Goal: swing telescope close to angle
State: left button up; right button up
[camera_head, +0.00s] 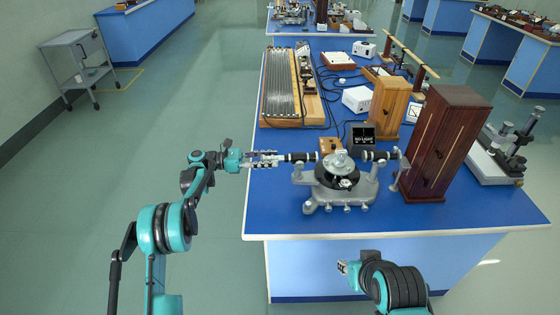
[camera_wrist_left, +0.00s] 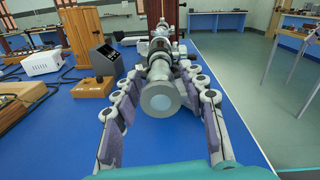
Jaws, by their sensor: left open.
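The spectrometer (camera_head: 345,198) stands on the blue bench top, a grey metal base with a round dark table in the middle. Its telescope (camera_head: 300,157) is a black tube pointing left, and its collimator (camera_head: 380,155) points right toward a wooden cabinet. My left gripper (camera_head: 264,160) is open at the telescope's left end. In the left wrist view the telescope's round eyepiece (camera_wrist_left: 160,98) sits between the open fingers, with a finger on each side; contact is not clear. My right arm shows at the bottom right, and its gripper (camera_head: 343,268) is too small to read.
A tall dark wooden cabinet (camera_head: 446,140) stands right of the spectrometer. A small black display box (camera_head: 361,135) and a lighter wooden box (camera_head: 390,105) stand behind it. A ridged metal instrument (camera_head: 284,85) lies farther back. The bench's front left corner is clear.

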aim_at(280, 158)
pick_arm(q)
jog(key=shift+d+b, duration=0.35)
jog(key=shift+d, duration=1.35)
grip_shut()
